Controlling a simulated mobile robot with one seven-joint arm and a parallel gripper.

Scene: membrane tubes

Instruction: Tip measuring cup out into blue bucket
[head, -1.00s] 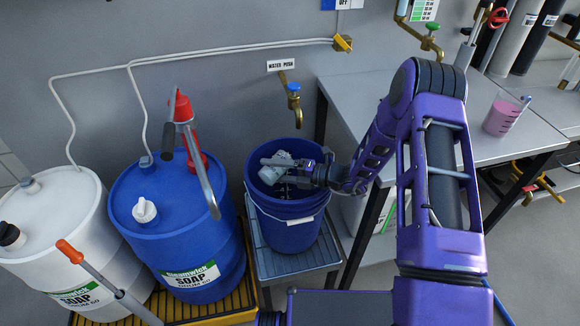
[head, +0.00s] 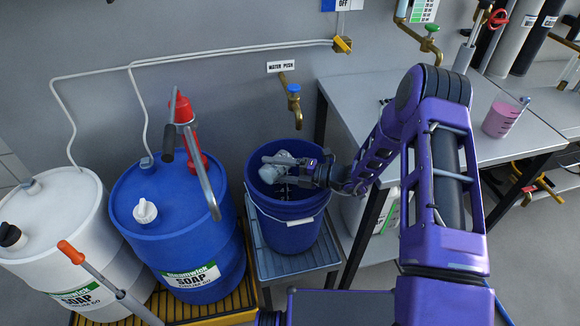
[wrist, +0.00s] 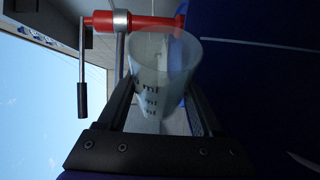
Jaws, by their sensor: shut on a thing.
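The measuring cup (head: 275,165) is pale and translucent and sits tilted at the mouth of the blue bucket (head: 290,237). My gripper (head: 291,172) is shut on the cup, holding it from the right over the bucket opening. In the wrist view the cup (wrist: 160,75) sits between the two dark fingers, with "ml" marks on its wall. Its wide end is toward the top of that picture. Whether any liquid is left in the cup I cannot tell. The bucket's inside is mostly hidden by the cup and gripper.
The bucket stands on a grey stand (head: 268,268) below a brass water tap (head: 292,100). A blue soap drum (head: 165,225) with a red pump (head: 184,110) is close on the left. A steel table (head: 365,95) bearing a pink-filled jug (head: 500,120) is right.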

